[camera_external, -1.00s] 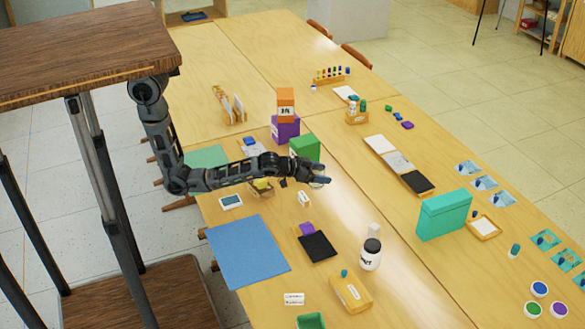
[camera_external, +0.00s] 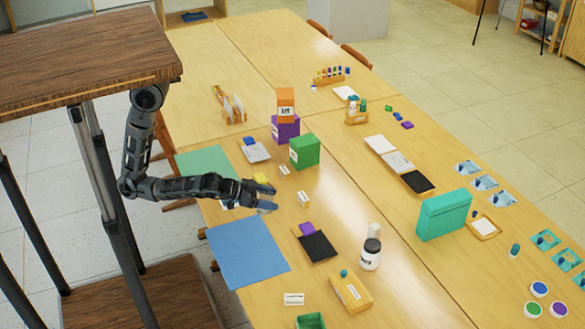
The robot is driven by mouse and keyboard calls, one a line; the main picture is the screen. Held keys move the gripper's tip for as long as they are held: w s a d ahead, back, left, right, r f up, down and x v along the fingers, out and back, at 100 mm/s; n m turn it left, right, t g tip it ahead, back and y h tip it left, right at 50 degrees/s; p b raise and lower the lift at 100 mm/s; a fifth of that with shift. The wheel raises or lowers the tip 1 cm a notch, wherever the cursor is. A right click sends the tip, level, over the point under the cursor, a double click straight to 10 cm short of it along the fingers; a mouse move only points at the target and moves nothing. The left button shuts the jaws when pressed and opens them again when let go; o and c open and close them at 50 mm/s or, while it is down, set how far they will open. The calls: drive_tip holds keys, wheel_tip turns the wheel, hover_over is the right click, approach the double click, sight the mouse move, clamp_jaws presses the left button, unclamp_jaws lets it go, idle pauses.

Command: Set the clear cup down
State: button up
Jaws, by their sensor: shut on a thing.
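My gripper (camera_external: 267,198) is over the table's left part, between the blue mat and the small white labelled blocks. It is shut on the clear cup, which is small, see-through and barely discernible between the fingers. I cannot tell whether the cup touches the table. The blue mat (camera_external: 246,252) lies just in front of my gripper, toward the bottom of the picture. A yellow item (camera_external: 261,178) shows just behind the gripper. A pale screen-like item beside the mat is mostly hidden by my arm.
The green box (camera_external: 305,151) and purple box (camera_external: 285,129) stand behind. White labelled blocks (camera_external: 303,198) lie to the right. The table strip right of the blocks is clear.

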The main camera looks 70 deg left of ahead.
drive_tip(key=w+a+f, duration=0.4)
drive_tip(key=w+a, duration=0.1)
drive_tip(key=shift+w+f, duration=0.2)
drive_tip(key=shift+w, duration=0.05)
drive_tip(key=shift+f, duration=2)
drive_tip(key=shift+f, duration=0.1)
drive_tip(key=o, duration=1)
